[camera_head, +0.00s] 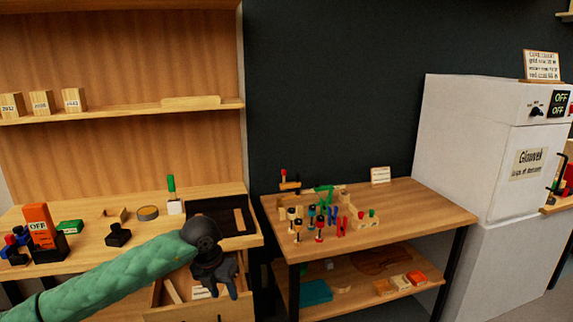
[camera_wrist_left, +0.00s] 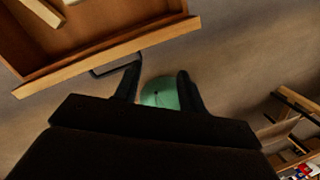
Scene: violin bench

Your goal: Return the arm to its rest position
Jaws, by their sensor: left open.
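My left arm with its green padded sleeve (camera_head: 120,275) reaches in from the left in the head view. My left gripper (camera_head: 222,292) is black, open and empty, pointing down at the right end of an open wooden drawer (camera_head: 158,297). In the left wrist view, the two fingers (camera_wrist_left: 158,85) are spread apart. The drawer's front edge (camera_wrist_left: 110,57) and a dark handle (camera_wrist_left: 116,68) lie beyond them, the handle close to the left finger in the picture. Whether they touch cannot be told. My right gripper is not in view.
The left bench holds an orange OFF block (camera_head: 38,226), a black stand (camera_head: 118,235) and a dark tray (camera_head: 215,207). A table (camera_head: 430,205) with several small tools stands to the right, beside a white cabinet (camera_head: 465,150). The left wrist view shows bare floor (camera_wrist_left: 235,50).

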